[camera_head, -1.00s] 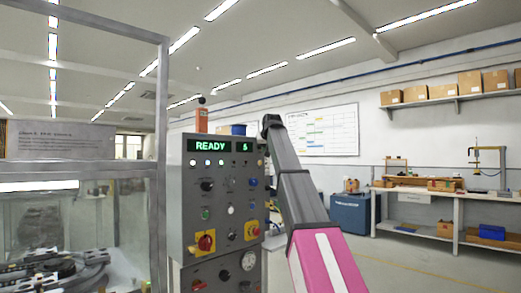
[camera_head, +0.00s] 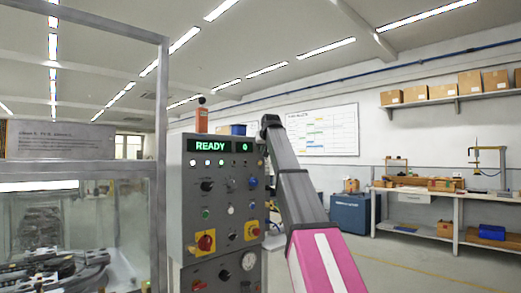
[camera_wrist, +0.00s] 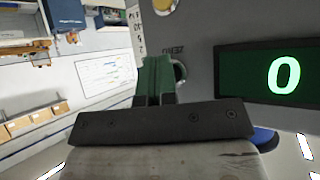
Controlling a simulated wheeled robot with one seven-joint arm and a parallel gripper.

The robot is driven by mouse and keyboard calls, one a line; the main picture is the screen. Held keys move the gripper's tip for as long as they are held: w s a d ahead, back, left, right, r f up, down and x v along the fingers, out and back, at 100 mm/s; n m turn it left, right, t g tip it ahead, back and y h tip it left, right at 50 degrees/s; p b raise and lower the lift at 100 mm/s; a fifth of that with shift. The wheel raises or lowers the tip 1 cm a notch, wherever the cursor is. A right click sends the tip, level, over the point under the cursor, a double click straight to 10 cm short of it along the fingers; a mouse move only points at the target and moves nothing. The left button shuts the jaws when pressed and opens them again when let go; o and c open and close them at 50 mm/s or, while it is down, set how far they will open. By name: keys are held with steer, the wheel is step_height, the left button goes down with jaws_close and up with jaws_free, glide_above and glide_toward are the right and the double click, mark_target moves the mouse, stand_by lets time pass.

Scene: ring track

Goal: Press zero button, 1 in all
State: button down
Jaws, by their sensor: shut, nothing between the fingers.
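The grey control panel (camera_head: 212,225) stands upright in the middle of the head view. Its green display reads READY (camera_head: 210,146) and 0 (camera_head: 244,147). In the wrist view the large digit display (camera_wrist: 283,75) also shows 0. The zero button (camera_wrist: 180,72) is a round metal-rimmed part beside the ZERO label, partly hidden by my fingers. My gripper (camera_wrist: 155,78) is shut and empty, its green fingertips at the button's edge. I cannot tell whether they touch it. In the head view my arm reaches the panel's right side and the fingers are hidden.
The panel also carries a red knob on a yellow plate (camera_head: 205,242), a blue button (camera_head: 253,183) and several other knobs. A framed glass enclosure (camera_head: 158,180) stands close on the left. A workbench (camera_head: 440,195) and a blue cabinet (camera_head: 350,213) are at the right, behind open floor.

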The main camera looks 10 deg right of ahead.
stand_by(0.4)
steer(key=shift+s+d, duration=0.4)
steer(key=shift+s, duration=0.25)
steer(key=s+d, duration=0.1)
steer(key=s, duration=0.1)
steer(key=s+d, duration=0.2)
stand_by(0.5)
stand_by(0.6)
